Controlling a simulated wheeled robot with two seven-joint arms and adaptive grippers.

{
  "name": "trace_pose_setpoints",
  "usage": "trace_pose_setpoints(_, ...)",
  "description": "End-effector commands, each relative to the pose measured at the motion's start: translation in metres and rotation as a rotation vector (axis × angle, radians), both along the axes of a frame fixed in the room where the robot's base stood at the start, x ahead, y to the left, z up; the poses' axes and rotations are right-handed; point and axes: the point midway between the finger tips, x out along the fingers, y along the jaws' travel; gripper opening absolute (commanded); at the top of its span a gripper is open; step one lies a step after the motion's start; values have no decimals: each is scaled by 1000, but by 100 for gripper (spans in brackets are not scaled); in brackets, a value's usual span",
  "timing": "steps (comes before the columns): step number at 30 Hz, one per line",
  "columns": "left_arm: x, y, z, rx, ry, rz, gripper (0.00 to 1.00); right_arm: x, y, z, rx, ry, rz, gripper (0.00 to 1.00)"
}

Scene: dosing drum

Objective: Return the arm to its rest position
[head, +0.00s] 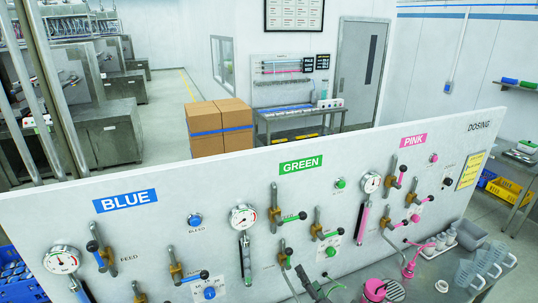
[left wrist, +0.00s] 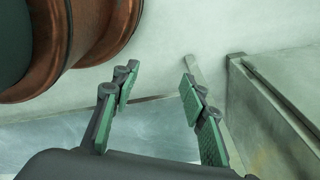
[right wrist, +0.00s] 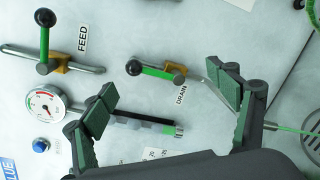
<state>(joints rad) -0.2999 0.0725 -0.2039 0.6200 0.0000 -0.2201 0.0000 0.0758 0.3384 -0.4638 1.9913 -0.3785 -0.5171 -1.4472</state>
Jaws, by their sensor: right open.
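My left gripper (left wrist: 158,82) shows in the left wrist view. Its two green-padded fingers are spread with nothing between them. It hangs over a pale floor, between copper-coloured round bodies at the upper left and a grey metal box at the right. My right gripper (right wrist: 165,86) is open and empty in the right wrist view. It faces the white valve panel (right wrist: 130,28), with a green-handled FEED valve (right wrist: 44,42), a green-handled DRAIN valve (right wrist: 158,71) and a gauge (right wrist: 42,107) in view.
The white panel (head: 150,235) spans the head view, with blue, green and pink valve groups. Cardboard boxes (head: 219,127) and a metal bench (head: 300,112) stand behind the panel.

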Motion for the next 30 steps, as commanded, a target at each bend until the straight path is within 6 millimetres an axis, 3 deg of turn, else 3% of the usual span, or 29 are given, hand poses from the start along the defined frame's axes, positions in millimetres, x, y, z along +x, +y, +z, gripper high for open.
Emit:
trace_pose_setpoints(5, 0, 9, 1, 9, 1, 0, 40, -56, -75, -75, 455, 335, -285, 81)
trace_pose_setpoints(9, -1, 12, 1, 13, 1, 1, 40, -124, -127, -133, 823, 561, -572, 81)
trace_pose_setpoints(12, -1, 12, 1, 13, 1, 2, 40, -178, -152, -165, 1048, 679, -781, 81)
trace_pose_setpoints(18, -1, 11, 1, 11, 1, 2, 40, -260, -178, -199, 1331, 793, -1098, 81)
trace_pose_setpoints(30, 0, 5, 0, 5, 0, 3, 40, -375, -195, -222, 1637, 846, -1552, 81)
